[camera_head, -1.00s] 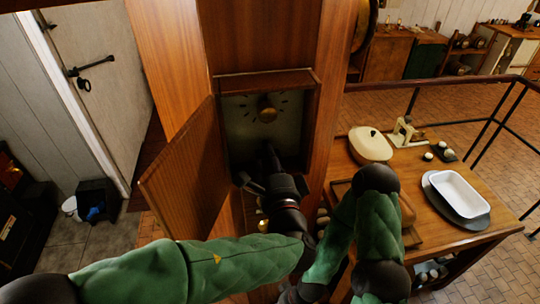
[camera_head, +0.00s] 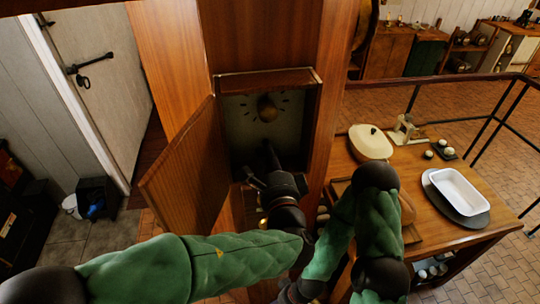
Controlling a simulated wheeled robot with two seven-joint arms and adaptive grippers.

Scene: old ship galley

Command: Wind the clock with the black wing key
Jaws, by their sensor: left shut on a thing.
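The clock (camera_head: 240,118) is a wooden case with its door (camera_head: 185,160) swung open to the left. My left gripper (camera_head: 266,165) is at the lower part of the opening, below the knob. It is shut on a dark thing that I take for the black wing key (camera_head: 270,152), pointing up toward the face. The key's shape is hard to make out against the dark interior. My right arm comes in at the lower right; its gripper is hidden or out of frame.
A wooden table (camera_head: 470,205) at the right holds a cream lidded dish (camera_head: 371,143), a white tray (camera_head: 457,190) on a grey plate and small pale items. A railing (camera_head: 440,82) runs behind it. The open clock door stands close to my left forearm.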

